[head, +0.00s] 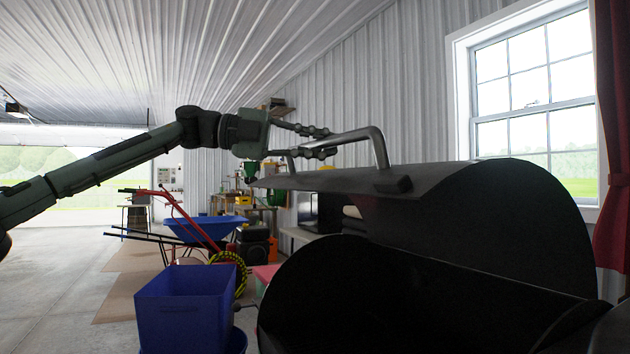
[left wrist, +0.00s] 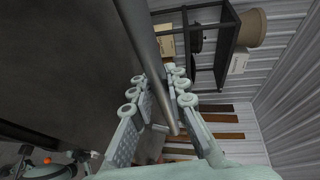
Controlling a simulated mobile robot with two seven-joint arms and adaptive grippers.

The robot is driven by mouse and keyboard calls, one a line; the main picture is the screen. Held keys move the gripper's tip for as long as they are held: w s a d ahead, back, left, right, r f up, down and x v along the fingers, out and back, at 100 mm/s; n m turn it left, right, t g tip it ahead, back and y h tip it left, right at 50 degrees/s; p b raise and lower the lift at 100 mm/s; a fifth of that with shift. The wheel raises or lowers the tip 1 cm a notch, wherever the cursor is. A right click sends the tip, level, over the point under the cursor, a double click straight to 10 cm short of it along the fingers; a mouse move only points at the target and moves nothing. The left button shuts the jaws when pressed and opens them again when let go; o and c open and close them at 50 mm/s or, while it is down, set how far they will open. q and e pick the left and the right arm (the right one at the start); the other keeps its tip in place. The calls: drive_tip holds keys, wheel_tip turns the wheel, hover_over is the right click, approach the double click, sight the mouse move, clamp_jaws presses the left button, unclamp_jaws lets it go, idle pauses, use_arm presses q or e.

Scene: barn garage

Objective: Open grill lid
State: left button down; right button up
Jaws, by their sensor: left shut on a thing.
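The black grill's lid (head: 480,185) stands raised on the right side of the head view, and a dark opening shows between it and the grill body (head: 315,290). The lid's silver bar handle (head: 381,150) is at its upper left edge. My left gripper (head: 329,142) reaches in from the left and is shut on the handle. In the left wrist view the handle (left wrist: 144,32) runs between the fingers of my left gripper (left wrist: 158,76), beside the dark lid surface (left wrist: 70,60). My right gripper is not in view.
A blue bin (head: 183,305) stands on the floor left of the grill. A blue wheelbarrow (head: 205,229) with red handles is behind it. A window (head: 530,100) and red curtain (head: 612,130) are at the right. The floor (head: 60,300) at the left is clear.

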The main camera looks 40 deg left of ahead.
use_arm(q)
drive_tip(key=w+d+r+g+y+p, duration=0.1)
drive_tip(key=w+d+r, duration=0.2)
drive_tip(key=w+r, duration=0.5)
drive_tip(key=shift+w+d+r+n+g+p, duration=0.2)
drive_tip(key=shift+d+r+n+g+p, duration=0.1)
drive_tip(key=shift+r, duration=0.3)
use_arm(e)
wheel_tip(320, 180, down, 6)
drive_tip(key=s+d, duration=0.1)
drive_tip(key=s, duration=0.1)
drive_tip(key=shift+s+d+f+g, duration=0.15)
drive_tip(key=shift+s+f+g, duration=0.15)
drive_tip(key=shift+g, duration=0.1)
use_arm(q)
drive_tip(key=shift+a, duration=0.1)
drive_tip(key=c, duration=1.8)
unclamp_jaws()
drive_tip(key=o, duration=0.3)
drive_tip(key=shift+s+a, duration=0.1)
drive_tip(key=shift+s, duration=0.1)
drive_tip(key=shift+w+f, duration=0.1)
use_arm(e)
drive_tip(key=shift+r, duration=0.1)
